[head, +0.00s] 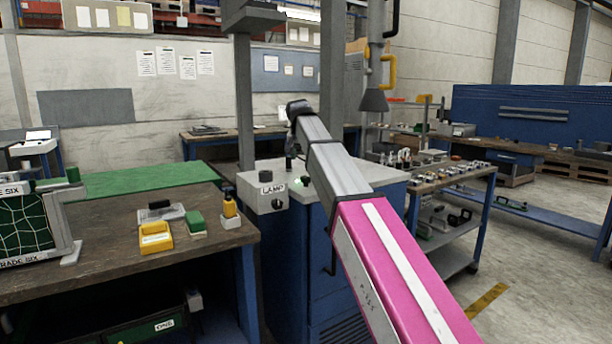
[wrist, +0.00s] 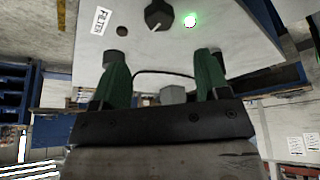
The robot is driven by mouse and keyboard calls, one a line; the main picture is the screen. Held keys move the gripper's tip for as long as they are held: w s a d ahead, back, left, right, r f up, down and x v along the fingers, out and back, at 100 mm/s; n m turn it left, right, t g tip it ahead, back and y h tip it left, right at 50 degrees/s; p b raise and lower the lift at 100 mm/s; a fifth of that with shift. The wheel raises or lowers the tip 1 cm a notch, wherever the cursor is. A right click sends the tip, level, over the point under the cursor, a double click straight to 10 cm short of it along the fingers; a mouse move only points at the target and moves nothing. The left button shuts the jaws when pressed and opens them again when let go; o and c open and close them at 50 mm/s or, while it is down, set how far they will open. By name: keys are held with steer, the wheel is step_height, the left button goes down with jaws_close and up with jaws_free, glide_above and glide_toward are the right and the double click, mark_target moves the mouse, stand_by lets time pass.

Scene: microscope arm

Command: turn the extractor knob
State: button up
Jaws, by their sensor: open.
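In the wrist view a round black knob (wrist: 158,15) with a white pointer mark sits on a pale panel (wrist: 235,45), between a label that seems to read FILTER (wrist: 100,21) and a lit green lamp (wrist: 190,21). No label reading extractor is legible. My gripper (wrist: 160,58) is open, its two green fingers spread with nothing between them. The knob lies beyond the fingertips, roughly centred between them and apart from them. In the head view the green lamp (head: 302,182) shows on the blue cabinet's top, and my arm hides much of that top.
A workbench (head: 110,220) with yellow and green items is further left. A grey extraction hood (head: 374,100) hangs behind. A cart (head: 455,180) of small parts stands right.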

mark_target(306, 177)
steer(key=x, duration=1)
steer(key=c, duration=0.9)
